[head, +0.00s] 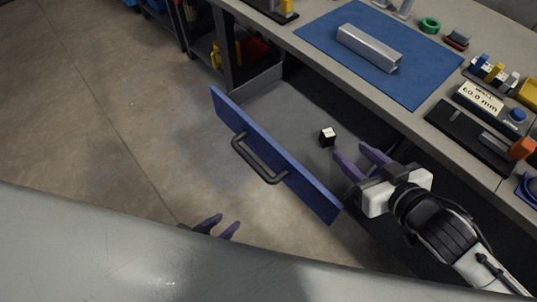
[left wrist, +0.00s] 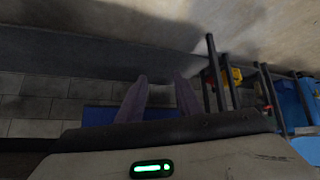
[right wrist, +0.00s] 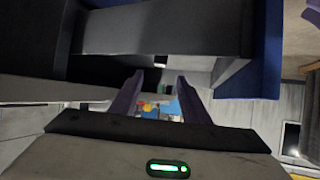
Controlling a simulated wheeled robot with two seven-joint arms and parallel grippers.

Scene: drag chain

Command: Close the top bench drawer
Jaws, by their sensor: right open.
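The top bench drawer (head: 285,100) is pulled out from the bench. Its blue front (head: 225,110) carries a dark bar handle (head: 262,163). A small black cube with a white top (head: 327,136) lies in the drawer. My right gripper (head: 351,151) is open and empty, at the drawer's near right end; I cannot tell whether it touches the drawer. The blue front also shows at the right of the right wrist view (right wrist: 267,50). My left gripper (head: 227,221) is open and empty, low in front of the drawer front, apart from the handle and partly hidden by my body.
The bench top (head: 315,15) holds a blue mat (head: 335,55) with a metal channel (head: 368,47) on it. A green ring (head: 430,24), a 60.0 mm display (head: 480,98) and several small parts stand at the right. The floor (head: 110,110) left of the drawer is clear.

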